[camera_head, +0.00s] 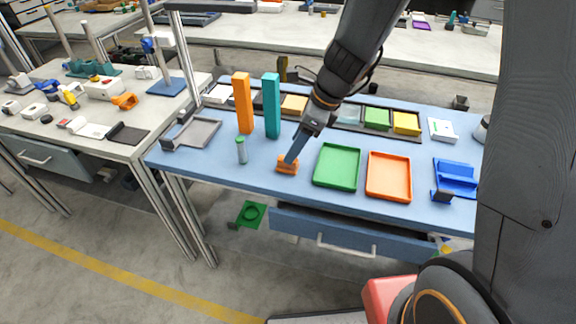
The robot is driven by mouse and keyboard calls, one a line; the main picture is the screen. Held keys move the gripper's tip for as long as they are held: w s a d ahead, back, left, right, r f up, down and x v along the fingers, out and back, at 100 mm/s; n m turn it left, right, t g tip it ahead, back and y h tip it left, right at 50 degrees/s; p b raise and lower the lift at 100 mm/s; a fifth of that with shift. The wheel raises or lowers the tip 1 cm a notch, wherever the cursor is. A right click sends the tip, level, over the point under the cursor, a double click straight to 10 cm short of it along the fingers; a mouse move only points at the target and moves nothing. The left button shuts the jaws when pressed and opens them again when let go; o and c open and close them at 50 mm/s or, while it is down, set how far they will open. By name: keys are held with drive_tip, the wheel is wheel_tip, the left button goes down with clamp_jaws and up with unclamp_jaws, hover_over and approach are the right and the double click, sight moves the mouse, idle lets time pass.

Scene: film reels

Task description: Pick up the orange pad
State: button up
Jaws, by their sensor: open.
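A flat light-orange pad (294,104) lies in the long dark tray at the back of the blue table, left of my arm. My gripper (290,158) reaches down over the middle of the table, nearer the front than the pad and apart from it. It is open. A small orange piece (287,168) shows right at its tip; I cannot tell whether it belongs to the fingers or lies on the table.
Tall orange (243,104) and teal (271,107) posts stand left of my gripper, with a small grey cylinder (241,152) nearby. Green (337,187) and orange (389,197) trays lie to the right. Green (377,119) and yellow (407,123) pads share the dark tray.

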drive_tip(key=shift+w+d+x, duration=0.1)
drive_tip(key=shift+d+x, duration=0.05)
drive_tip(key=shift+x, duration=1.65)
drive_tip(key=shift+w+d+x, duration=0.1)
drive_tip(key=shift+d+x, duration=0.05)
drive_tip(key=shift+x, duration=1.6)
drive_tip(key=shift+f, duration=0.1)
drive_tip(key=shift+c, duration=0.4)
drive_tip(key=c, duration=1.1)
